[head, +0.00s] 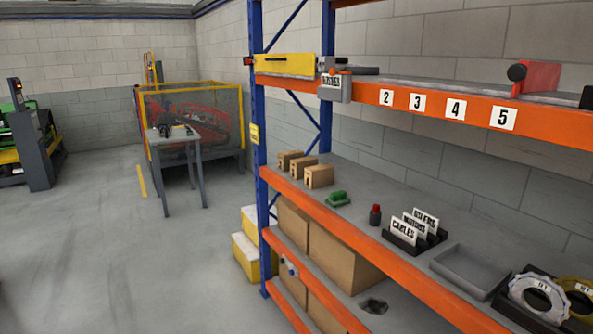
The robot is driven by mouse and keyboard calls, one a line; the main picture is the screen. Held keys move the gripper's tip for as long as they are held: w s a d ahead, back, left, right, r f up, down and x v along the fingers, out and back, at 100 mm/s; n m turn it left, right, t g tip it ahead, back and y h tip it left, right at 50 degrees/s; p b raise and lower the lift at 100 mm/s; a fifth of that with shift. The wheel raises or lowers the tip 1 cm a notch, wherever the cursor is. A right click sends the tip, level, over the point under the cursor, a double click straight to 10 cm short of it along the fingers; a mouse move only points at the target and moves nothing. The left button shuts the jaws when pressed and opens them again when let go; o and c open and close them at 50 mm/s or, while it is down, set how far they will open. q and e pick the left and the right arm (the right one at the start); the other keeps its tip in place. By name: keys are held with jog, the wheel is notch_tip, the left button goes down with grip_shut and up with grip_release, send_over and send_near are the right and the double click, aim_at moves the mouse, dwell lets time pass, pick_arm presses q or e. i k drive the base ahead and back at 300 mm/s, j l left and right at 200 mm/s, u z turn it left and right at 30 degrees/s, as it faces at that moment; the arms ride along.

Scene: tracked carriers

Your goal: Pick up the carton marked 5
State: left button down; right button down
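Three small brown cartons stand in a row on the rack's middle shelf at its left end: a front carton (319,176), a middle carton (303,166) and a rear carton (288,158). They carry small dark marks, too small to read, so I cannot tell which, if any, is marked 5. A white label reading 5 (503,118) is on the upper orange beam, beside labels 2, 3 and 4. Neither of my grippers is in view.
The middle shelf also holds a green object (338,199), a red-and-black item (375,215), a card holder (415,232), a grey tray (470,270) and rings (538,295). Large boxes (340,260) sit below. A blue upright (257,130) bounds the left end.

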aim_at(298, 166)
jog(key=i+j+u, duration=0.35)
jog(key=i, duration=0.2)
jog(key=i+j+u, duration=0.4)
jog(key=i, duration=0.15)
jog(key=i+u, duration=0.35)
jog(key=i, duration=0.2)
jog(key=i+j+z, duration=0.1)
jog(key=i+z, duration=0.15)
jog(key=i, duration=0.25)
jog(key=i+j+z, duration=0.25)
jog(key=i, duration=0.3)
jog(key=i+j+z, duration=0.25)
jog(key=i, duration=0.2)
